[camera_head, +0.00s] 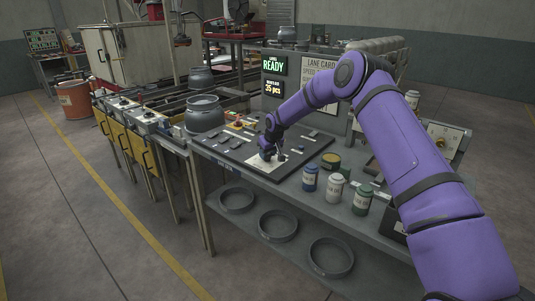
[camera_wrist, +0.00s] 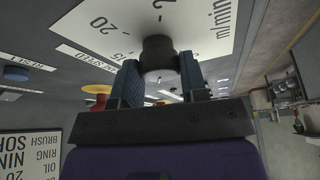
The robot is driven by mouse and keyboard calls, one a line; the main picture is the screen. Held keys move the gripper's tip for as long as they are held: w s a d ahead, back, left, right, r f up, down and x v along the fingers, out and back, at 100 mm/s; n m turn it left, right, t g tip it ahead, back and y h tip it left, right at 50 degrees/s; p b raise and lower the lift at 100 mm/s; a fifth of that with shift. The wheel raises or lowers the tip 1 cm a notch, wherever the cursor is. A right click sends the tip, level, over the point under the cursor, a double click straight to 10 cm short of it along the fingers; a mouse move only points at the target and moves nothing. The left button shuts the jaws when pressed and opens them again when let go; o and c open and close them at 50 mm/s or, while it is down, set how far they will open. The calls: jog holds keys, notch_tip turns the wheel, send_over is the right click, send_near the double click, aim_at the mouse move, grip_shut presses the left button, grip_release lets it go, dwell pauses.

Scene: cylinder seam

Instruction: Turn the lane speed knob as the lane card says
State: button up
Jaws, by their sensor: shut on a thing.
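My gripper (camera_head: 270,154) is over the white scale plate on the control panel (camera_head: 235,152). In the wrist view my gripper (camera_wrist: 160,72) has its two fingers on either side of the dark round lane speed knob (camera_wrist: 159,58) and is shut on it. The white scale plate (camera_wrist: 112,22) around the knob shows 15, 20 and m/min; the knob's pointer cannot be made out. The lane card (camera_head: 318,66) stands behind the panel, partly hidden by my arm, with its speed line cut off. Part of a card with large print (camera_wrist: 28,158) shows in the wrist view.
Several lidded jars, one blue (camera_head: 310,178), one white (camera_head: 335,187) and one green (camera_head: 362,199), stand right of the panel. A red-and-yellow button (camera_head: 238,123) and a grey pot (camera_head: 204,114) are on the left. Dark rings (camera_head: 278,225) lie on the shelf below. A READY display (camera_head: 274,65) stands behind.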

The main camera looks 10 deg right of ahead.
jog(key=m+h, duration=0.1)
jog(key=m, duration=0.1)
jog(key=m+h, duration=0.1)
jog(key=m, duration=0.2)
jog(key=shift+a+m, duration=0.2)
jog(key=shift+m, duration=0.1)
jog(key=m+h, duration=0.1)
jog(key=m, duration=0.2)
jog(key=m+h, duration=0.1)
jog(key=m, duration=0.1)
jog(key=shift+m+g, duration=0.4)
jog(key=o, duration=0.9)
